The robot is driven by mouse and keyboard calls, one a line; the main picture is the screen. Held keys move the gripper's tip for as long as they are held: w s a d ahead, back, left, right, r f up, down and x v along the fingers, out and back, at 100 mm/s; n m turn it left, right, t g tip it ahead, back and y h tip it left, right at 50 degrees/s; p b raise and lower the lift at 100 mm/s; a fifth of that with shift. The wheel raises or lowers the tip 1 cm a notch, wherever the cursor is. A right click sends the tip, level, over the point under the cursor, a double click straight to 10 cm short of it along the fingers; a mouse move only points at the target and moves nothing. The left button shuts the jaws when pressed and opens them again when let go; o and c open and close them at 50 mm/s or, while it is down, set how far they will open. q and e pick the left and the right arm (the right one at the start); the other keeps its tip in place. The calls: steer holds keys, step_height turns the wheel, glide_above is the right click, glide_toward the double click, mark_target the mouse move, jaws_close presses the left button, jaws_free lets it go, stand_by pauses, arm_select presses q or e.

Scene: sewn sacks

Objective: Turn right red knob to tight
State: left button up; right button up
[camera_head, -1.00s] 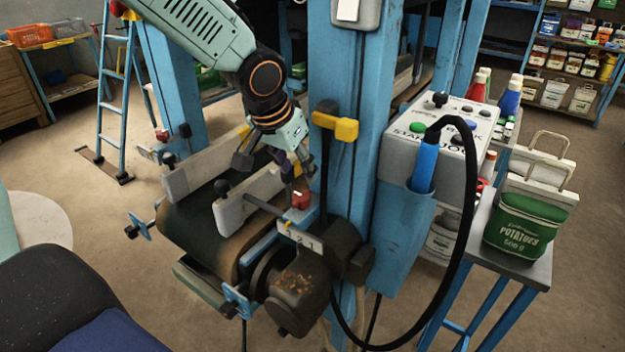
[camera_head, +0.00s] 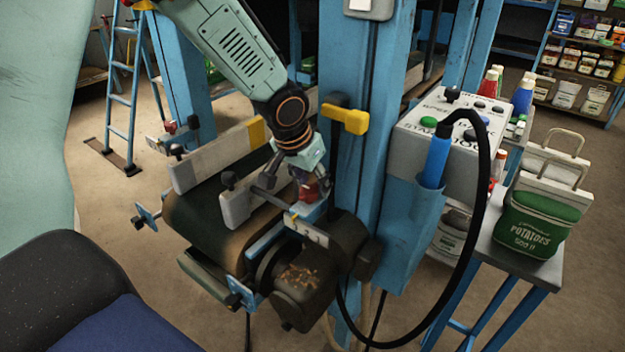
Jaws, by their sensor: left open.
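The right red knob (camera_head: 309,192) sits at the near right end of the conveyor, beside the guide rail's rod and above the number scale. My left gripper (camera_head: 293,180) points down at it from above, its fingers spread. One finger is over the rod on the left and the other is close to the knob, partly covering it. I cannot tell whether they touch the knob. A second red knob (camera_head: 170,128) is at the far left of the conveyor. My right gripper is not in view.
The conveyor belt (camera_head: 205,228) runs between two pale guide rails (camera_head: 215,155). A blue post (camera_head: 350,165) with a yellow lever (camera_head: 346,119) stands just right of my gripper. A control box (camera_head: 455,125), black cable (camera_head: 485,200) and green potato sack (camera_head: 535,225) are farther right.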

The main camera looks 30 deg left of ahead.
arm_select(q)
steer(key=shift+w+d, duration=0.1)
steer(key=shift+w, duration=0.1)
steer(key=shift+w+f, duration=0.2)
steer(key=c, duration=0.3)
steer(key=shift+s+r, duration=0.15)
steer(key=shift+s, duration=0.05)
steer(key=c, duration=0.5)
jaws_close()
